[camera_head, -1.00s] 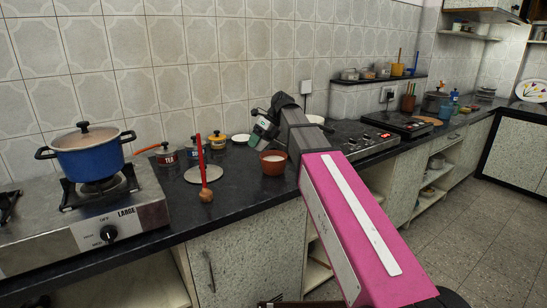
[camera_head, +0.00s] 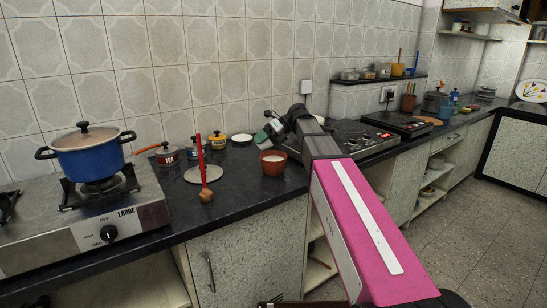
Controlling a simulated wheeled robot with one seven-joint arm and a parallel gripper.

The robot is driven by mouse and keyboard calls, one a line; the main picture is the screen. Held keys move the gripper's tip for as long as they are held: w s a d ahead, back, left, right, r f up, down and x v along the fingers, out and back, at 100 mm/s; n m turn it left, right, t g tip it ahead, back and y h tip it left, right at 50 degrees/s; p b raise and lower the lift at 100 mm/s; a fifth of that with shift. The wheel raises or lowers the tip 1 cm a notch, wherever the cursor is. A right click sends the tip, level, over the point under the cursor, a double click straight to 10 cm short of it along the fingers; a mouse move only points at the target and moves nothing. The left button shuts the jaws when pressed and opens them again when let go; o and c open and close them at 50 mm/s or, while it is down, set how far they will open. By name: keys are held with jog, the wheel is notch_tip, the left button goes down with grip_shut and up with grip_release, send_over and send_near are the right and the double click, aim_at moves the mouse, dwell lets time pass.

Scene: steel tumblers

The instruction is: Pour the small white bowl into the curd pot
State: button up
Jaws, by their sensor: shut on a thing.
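The curd pot (camera_head: 273,165) is a reddish-brown clay pot with white curd in it, standing upright near the front edge of the dark counter. My gripper (camera_head: 265,139) is just above the pot and slightly left of its middle, reaching down from the right. It is shut on the small white bowl (camera_head: 264,146), of which only a small pale part shows by the fingertips. The bowl appears tilted over the pot; its inside and any flow from it cannot be made out.
A blue pot (camera_head: 88,152) sits on the left stove. A black hob (camera_head: 350,138) lies to the right.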

jog(key=y, duration=0.1)
jog(key=r+g+y, duration=0.1)
jog(key=y, duration=0.1)
jog(key=shift+w+d, duration=0.1)
jog(key=shift+d, duration=0.2)
jog(key=shift+d+f+g+y, duration=0.15)
jog(key=shift+f+g+y, duration=0.15)
jog(key=shift+f+y, duration=0.45)
jog(key=shift+w+d+r+g+y, duration=0.1)
jog(key=shift+d+r+g+y, duration=0.05)
jog(key=shift+r+y, duration=0.45)
jog(key=shift+d+r+g+y, duration=0.1)
jog(key=shift+r+g+y, duration=0.05)
jog(key=shift+r+y, duration=0.4)
jog(key=shift+w+d+r+g+y, duration=0.1)
jog(key=shift+d+r+g+y, duration=0.2)
jog(key=shift+y, duration=0.6)
jog(key=shift+w+d+r+y, duration=0.1)
jog(key=shift+d+r+y, duration=0.2)
jog(key=shift+r+y, duration=0.5)
